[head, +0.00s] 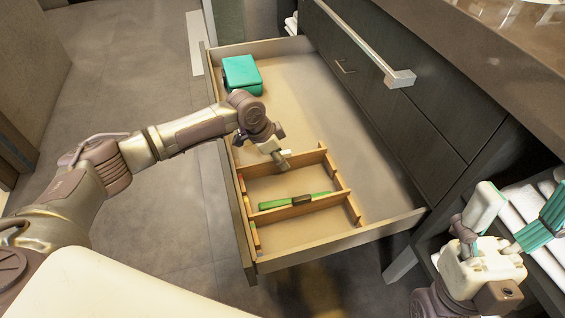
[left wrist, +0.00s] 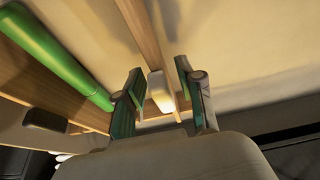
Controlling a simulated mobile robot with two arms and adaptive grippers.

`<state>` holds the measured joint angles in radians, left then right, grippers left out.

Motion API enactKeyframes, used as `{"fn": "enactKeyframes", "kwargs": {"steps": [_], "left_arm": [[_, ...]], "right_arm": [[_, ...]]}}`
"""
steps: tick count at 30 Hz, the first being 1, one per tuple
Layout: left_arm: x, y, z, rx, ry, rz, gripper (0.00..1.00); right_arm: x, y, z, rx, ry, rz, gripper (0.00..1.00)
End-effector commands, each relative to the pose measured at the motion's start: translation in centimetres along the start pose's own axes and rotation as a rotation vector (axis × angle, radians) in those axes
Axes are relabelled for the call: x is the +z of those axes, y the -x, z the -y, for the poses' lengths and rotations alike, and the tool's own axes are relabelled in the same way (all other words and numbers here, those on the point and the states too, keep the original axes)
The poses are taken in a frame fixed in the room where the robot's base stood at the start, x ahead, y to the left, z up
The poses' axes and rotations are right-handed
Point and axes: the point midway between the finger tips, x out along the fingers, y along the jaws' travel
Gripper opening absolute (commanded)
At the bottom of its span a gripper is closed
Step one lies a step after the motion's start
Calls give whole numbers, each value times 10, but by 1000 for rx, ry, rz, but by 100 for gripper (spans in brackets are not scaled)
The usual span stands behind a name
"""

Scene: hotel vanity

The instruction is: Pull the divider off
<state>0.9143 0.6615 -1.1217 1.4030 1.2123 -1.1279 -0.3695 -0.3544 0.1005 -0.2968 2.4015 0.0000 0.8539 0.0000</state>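The wooden divider (head: 300,207) lies in the near part of the open drawer, with low walls forming compartments. A green stick-like item (head: 295,200) lies in it; a green rod also shows in the left wrist view (left wrist: 55,55). My left gripper (head: 281,159) is at the divider's far cross wall (head: 310,157). In the left wrist view, its fingers (left wrist: 160,100) stand apart, with a wooden strip and a pale block (left wrist: 159,90) between them. I see gaps beside the block. My right gripper (head: 512,245) is open and empty, outside the drawer at the right.
A teal box (head: 242,75) sits in the drawer's far left corner. The drawer floor (head: 300,100) between it and the divider is bare. The dark cabinet front with a metal handle (head: 400,78) and the counter (head: 480,40) rise at right. Folded white towels (head: 530,200) lie on a shelf.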

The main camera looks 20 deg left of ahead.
Motion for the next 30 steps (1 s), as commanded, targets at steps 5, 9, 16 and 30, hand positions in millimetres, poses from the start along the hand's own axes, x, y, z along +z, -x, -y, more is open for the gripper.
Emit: {"fn": "enactKeyframes", "kwargs": {"steps": [5, 9, 16, 30], "left_arm": [[0, -15, 0, 0, -1, -1, 38], [0, -17, 0, -1, -1, -1, 38], [0, -16, 0, 0, -1, 0, 29], [0, -16, 0, 0, 0, 0, 0]], "right_arm": [[-6, 7, 1, 0, -3, -43, 78], [-8, 7, 1, -1, -3, -51, 78], [-8, 7, 1, -1, -3, -50, 78], [-6, 6, 0, 0, -2, -41, 78]]}}
